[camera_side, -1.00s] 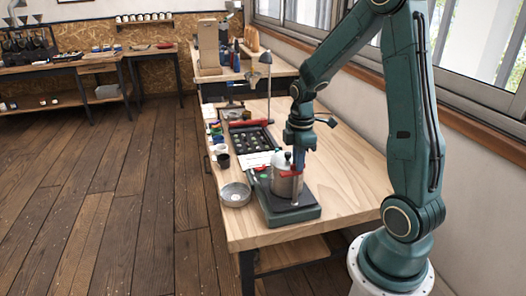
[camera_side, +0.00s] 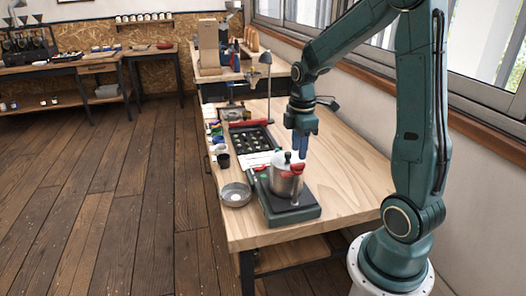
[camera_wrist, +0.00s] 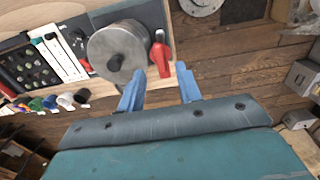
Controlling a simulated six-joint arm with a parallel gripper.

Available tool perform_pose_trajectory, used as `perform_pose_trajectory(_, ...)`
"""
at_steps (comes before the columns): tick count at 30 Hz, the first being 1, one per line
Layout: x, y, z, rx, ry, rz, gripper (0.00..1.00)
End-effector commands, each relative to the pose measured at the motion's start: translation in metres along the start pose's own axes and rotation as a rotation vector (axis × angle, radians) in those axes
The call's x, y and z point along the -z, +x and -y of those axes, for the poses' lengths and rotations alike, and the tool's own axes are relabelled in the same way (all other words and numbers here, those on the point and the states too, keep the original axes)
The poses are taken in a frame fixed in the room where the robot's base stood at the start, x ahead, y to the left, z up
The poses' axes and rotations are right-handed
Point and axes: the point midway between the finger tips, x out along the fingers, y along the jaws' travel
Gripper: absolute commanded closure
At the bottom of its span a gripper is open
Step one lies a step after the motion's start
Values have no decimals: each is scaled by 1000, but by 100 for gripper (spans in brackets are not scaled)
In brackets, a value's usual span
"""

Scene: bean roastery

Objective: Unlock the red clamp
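The red clamp (camera_side: 297,169) is on the side of a round metal canister (camera_side: 283,184), near its rim. In the wrist view the red clamp (camera_wrist: 160,57) stands beside the grey canister lid (camera_wrist: 117,44). I cannot tell for sure whether it is locked. My gripper (camera_side: 302,153) is above the canister in the side view, apart from it. In the wrist view my gripper (camera_wrist: 160,69) has its two blue fingers spread with nothing between them; the clamp appears just beyond the gap.
The canister stands on a dark green-grey base (camera_side: 292,211) near the table's front edge. A round metal dish (camera_side: 236,194) is at its left. A dark tray (camera_side: 251,138) and a lamp (camera_side: 266,58) stand behind. The wooden table to the right (camera_side: 347,185) is clear.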

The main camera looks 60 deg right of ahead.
Motion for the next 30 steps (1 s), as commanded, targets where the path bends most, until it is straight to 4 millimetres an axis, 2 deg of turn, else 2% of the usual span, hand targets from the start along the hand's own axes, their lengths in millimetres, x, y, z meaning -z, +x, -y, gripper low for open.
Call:
perform_pose_trajectory(9, 0, -56, -1, -5, -1, -1, 65)
perform_pose_trajectory(15, 0, -80, 0, -2, -1, -1, 65)
perform_pose_trajectory(21, 0, -91, 0, 0, -1, -1, 65)
perform_pose_trajectory(30, 0, -92, 0, 0, -1, -1, 65)
